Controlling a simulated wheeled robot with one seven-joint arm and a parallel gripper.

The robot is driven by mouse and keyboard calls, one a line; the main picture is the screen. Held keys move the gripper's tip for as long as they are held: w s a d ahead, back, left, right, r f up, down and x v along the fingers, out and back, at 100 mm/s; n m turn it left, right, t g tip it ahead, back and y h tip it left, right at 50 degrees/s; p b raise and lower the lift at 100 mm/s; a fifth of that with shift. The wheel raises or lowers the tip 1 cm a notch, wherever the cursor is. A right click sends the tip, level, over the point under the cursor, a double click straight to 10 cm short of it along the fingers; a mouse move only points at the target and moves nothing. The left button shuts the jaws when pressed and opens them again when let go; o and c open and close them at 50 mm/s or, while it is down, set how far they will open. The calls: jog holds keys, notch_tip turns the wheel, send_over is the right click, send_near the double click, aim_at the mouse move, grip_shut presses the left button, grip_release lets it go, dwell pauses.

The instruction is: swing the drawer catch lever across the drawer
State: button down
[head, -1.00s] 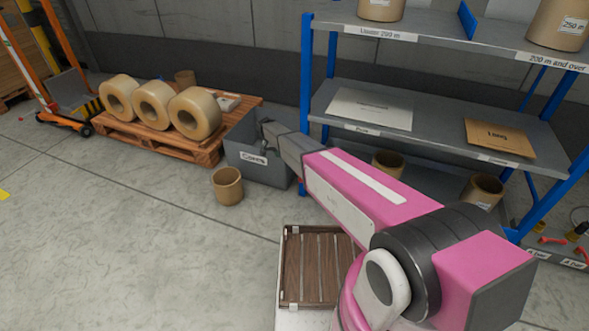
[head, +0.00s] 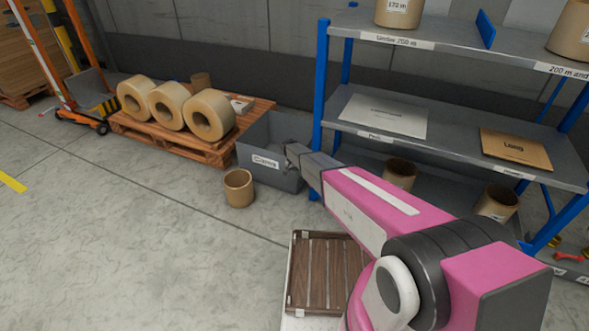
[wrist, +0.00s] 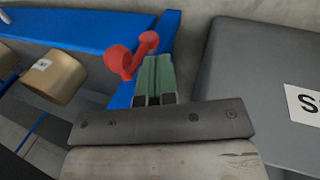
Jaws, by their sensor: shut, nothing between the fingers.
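My gripper (wrist: 154,62) shows in the wrist view as two green fingers, shut with nothing between them, on a dark grey bar. A red piece with two rounded ends (wrist: 120,62) shows right at the fingertips, in front of a blue beam. I cannot tell whether it is the drawer catch lever or whether the fingers touch it. No drawer is clearly seen in either view. In the head view, my pink arm reaches toward the gap between the grey bin and the blue rack; the fingers are too small to make out there.
A grey bin (head: 262,178) stands beside the blue rack (head: 319,85). A cardboard tube (head: 239,188) stands on the floor before it. A pallet (head: 180,146) carries large rolls. A slatted wooden crate (head: 297,275) is near my base.

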jog(key=shift+s+d+f, duration=0.1)
jog(key=shift+s+d, duration=0.05)
jog(key=shift+d, duration=0.45)
jog(key=shift+s+d+f, duration=0.1)
jog(key=shift+d, duration=0.45)
jog(key=shift+r, duration=0.1)
jog(key=shift+s+d+r+t+y, duration=0.15)
jog(key=shift+s+d+t+y, duration=0.1)
jog(key=shift+d+y, duration=0.35)
jog(key=shift+s+d+r+t+y, duration=0.15)
jog(key=shift+s+d+y, duration=0.1)
jog(key=shift+d+y, duration=0.3)
jog(key=s+d+f+t+y, duration=0.4)
jog(key=d+f+y, duration=0.4)
jog(key=d+y, duration=0.3)
jog(key=shift+m+t+y, duration=0.3)
jog(key=shift+t+y, duration=0.3)
jog(key=shift+y, duration=0.65)
jog(key=shift+d+f, duration=0.1)
jog(key=shift+f, duration=0.05)
